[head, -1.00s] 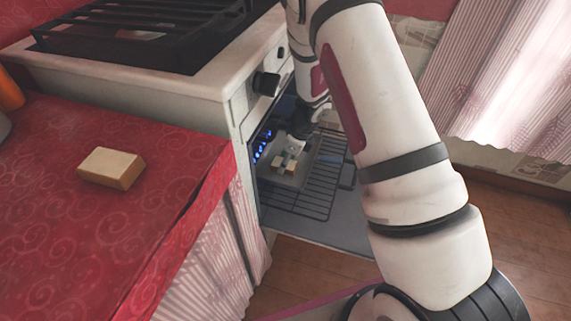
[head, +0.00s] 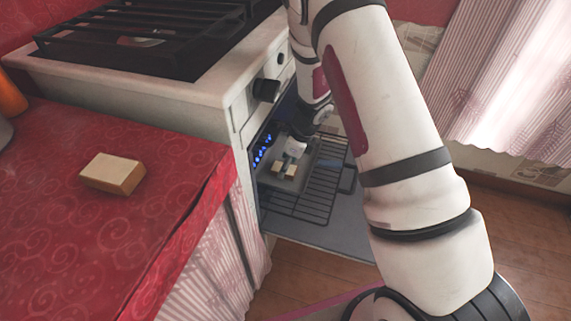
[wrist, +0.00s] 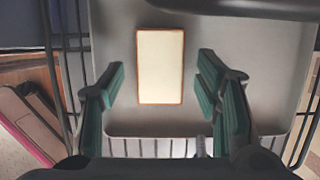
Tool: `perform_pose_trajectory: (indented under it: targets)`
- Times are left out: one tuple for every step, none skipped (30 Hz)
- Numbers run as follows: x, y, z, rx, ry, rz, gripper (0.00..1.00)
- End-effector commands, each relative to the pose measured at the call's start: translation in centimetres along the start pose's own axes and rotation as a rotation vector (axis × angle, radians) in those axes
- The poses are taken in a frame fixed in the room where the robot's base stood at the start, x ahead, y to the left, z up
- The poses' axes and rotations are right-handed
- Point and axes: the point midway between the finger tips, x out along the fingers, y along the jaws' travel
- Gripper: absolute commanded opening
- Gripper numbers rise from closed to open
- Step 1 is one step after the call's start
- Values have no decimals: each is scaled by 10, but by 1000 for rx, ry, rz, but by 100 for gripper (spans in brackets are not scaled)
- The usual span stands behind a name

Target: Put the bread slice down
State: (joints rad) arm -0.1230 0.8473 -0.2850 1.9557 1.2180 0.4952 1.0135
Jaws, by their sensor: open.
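The bread slice (wrist: 160,66), pale with a brown crust edge, lies flat on a grey tray (wrist: 262,75) in the wrist view. My gripper (wrist: 163,76) is open, with one green-padded finger on each side of the slice and visible gaps between pads and crust. In the head view my gripper (head: 288,158) is inside the open oven. The slice (head: 290,172) shows there only in small parts, because the gripper hides some of it.
The tray rests on the oven's wire rack (head: 300,204), above the lowered oven door (head: 330,238). A second pale, brown-edged block (head: 112,172) lies on the red counter (head: 150,235) at left. The stove's grate (head: 140,40) stands above the oven.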

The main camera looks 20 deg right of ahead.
Motion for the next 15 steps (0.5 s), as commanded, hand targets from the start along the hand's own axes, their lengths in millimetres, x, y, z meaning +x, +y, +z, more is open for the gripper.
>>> perform_pose_trajectory:
  targets:
    - [-14,-1,1,2,-2,-2,58]
    - [-20,-1,1,1,-2,-3,58]
    - [-29,-1,2,0,-2,-2,58]
    - [-36,-1,2,0,-2,-2,58]
    - [-44,-1,2,1,-3,-3,58]
    - [-46,-1,-7,7,0,-1,58]
    - [-46,-1,-16,11,0,-1,58]
    - [-48,-1,-23,10,1,-1,58]
    - [-50,-1,-32,10,1,0,58]
    - [-52,-1,-38,9,0,0,58]
    - [-53,0,-44,9,0,0,58]
    - [-56,0,-53,9,-1,0,58]
    - [-58,-1,-59,9,0,0,58]
    - [-60,-1,-65,9,0,-1,58]
    - [-62,-1,-73,9,-1,-1,58]
